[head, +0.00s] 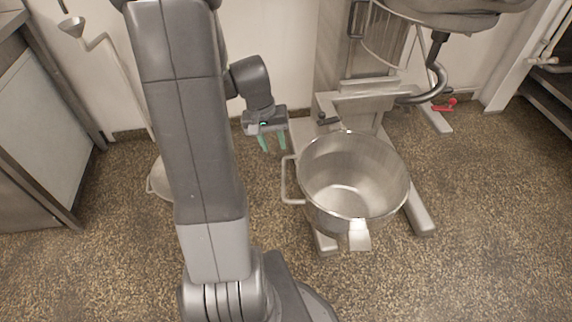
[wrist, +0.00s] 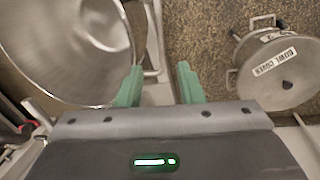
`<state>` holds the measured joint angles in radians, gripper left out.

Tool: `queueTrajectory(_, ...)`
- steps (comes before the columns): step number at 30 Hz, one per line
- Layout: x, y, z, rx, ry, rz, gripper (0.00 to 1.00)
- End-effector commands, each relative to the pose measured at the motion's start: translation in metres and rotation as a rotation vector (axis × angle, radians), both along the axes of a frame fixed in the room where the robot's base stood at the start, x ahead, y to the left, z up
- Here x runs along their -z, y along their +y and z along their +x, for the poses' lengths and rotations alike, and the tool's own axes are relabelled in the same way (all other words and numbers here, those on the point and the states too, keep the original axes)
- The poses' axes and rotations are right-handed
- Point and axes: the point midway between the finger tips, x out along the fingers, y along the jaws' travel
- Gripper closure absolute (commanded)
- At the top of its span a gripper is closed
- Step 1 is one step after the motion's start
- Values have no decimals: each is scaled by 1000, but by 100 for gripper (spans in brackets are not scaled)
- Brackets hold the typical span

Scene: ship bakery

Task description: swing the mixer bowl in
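The mixer bowl (head: 352,178) is a large, empty steel bowl with a loop handle (head: 288,180) on its left side and a bracket at its front rim. It sits low in front of the mixer (head: 358,100), swung out to the front of the dough hook (head: 438,75). My gripper (head: 273,143) is above the floor, left of the bowl and behind the handle, with its green fingers apart and nothing seen between them. In the wrist view the bowl (wrist: 62,45) fills the upper left, beside the left finger of my gripper (wrist: 158,86); I cannot tell the gap to the handle.
A red-tipped lever (head: 447,104) is right of the mixer. A steel cabinet (head: 45,130) is at left, a rack (head: 545,85) at right. The front-right floor is clear.

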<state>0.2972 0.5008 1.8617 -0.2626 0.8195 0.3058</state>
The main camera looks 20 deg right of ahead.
Motion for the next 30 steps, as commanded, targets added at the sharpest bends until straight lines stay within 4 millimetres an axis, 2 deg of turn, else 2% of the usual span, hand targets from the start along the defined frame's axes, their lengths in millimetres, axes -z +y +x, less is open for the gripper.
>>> queueTrajectory(1,12,-1,-2,1,4,2,66)
queueTrajectory(9,70,-11,-7,0,6,3,66)
queueTrajectory(15,103,-18,-9,0,3,1,66)
queueTrajectory(21,119,-21,-10,-1,2,1,66)
queueTrajectory(30,121,-21,-10,-1,1,0,66)
